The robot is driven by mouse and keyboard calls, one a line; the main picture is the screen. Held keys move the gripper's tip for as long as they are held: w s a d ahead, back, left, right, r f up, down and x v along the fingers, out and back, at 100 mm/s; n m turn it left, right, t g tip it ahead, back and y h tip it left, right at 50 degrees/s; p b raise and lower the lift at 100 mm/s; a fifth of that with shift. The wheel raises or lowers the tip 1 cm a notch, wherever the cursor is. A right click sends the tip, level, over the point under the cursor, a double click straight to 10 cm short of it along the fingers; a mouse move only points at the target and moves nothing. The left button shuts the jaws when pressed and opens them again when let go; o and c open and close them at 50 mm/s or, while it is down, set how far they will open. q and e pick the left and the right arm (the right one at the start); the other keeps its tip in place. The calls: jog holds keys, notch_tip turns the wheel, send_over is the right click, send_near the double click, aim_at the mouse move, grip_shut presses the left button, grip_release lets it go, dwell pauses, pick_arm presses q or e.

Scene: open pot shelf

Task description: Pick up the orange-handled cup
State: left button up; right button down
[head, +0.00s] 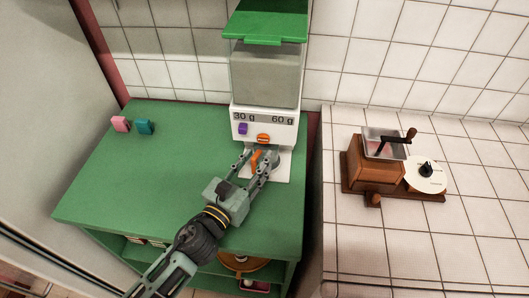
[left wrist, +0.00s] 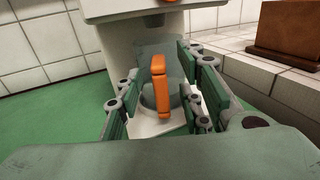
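The orange-handled cup (head: 257,156) stands on the white base of the dispenser, under its spout. In the left wrist view its upright orange handle (left wrist: 158,86) faces me, with the grey cup body (left wrist: 148,98) behind it. My left gripper (head: 256,160) reaches in from the front with its fingers apart, one on each side of the handle. In the left wrist view, gaps show between the handle and both finger pads, so the gripper (left wrist: 157,80) is open. The fingers partly hide the cup in the head view. My right gripper is not in view.
The white dispenser (head: 262,122) with a green lid, purple button (head: 243,129) and orange button (head: 263,138) rises above the cup. Pink (head: 120,124) and teal (head: 145,127) cups stand on the green counter (head: 110,180). A wooden grinder (head: 375,174) sits on the tiled counter right.

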pick_arm(q)
grip_shut()
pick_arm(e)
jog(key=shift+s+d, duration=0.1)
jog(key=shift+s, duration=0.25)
